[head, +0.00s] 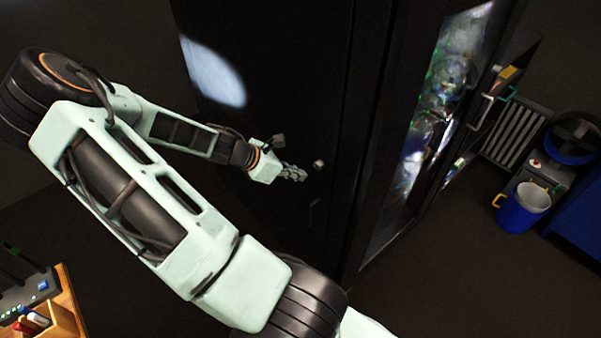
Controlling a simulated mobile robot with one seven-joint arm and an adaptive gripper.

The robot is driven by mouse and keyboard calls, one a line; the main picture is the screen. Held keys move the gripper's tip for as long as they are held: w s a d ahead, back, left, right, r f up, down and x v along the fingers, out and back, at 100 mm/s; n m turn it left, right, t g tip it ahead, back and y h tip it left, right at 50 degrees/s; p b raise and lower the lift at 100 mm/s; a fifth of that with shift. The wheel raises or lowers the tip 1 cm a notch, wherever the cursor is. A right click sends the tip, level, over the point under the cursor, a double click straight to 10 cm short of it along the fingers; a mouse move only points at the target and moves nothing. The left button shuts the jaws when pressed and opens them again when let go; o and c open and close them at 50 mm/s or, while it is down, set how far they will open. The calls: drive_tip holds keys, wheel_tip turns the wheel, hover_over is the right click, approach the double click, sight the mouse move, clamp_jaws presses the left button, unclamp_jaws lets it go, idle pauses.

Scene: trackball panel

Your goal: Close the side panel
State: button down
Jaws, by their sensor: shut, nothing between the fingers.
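A tall black cabinet stands in the middle of the head view. Its dark side panel (285,70) faces me and carries a small light knob (318,165) and a faint handle-like shape below it. I cannot tell whether the panel sits flush or stands ajar. My gripper (301,175) is shut and empty, just left of the knob and close to the panel. I cannot tell whether it touches the panel. My pale green arm crosses the left and lower part of the view and hides some of the floor.
The cabinet's lit glass front (440,100) is on the right, with an open door with handles (482,110) beyond it. A blue bucket (513,216) and a radiator-like grille (517,130) stand at the right. A wooden box (66,300) is at lower left. Floor between is clear.

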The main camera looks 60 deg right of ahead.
drive_tip(key=s+a+v, duration=0.1)
drive_tip(key=v, duration=0.9)
drive_tip(key=shift+a, duration=0.15)
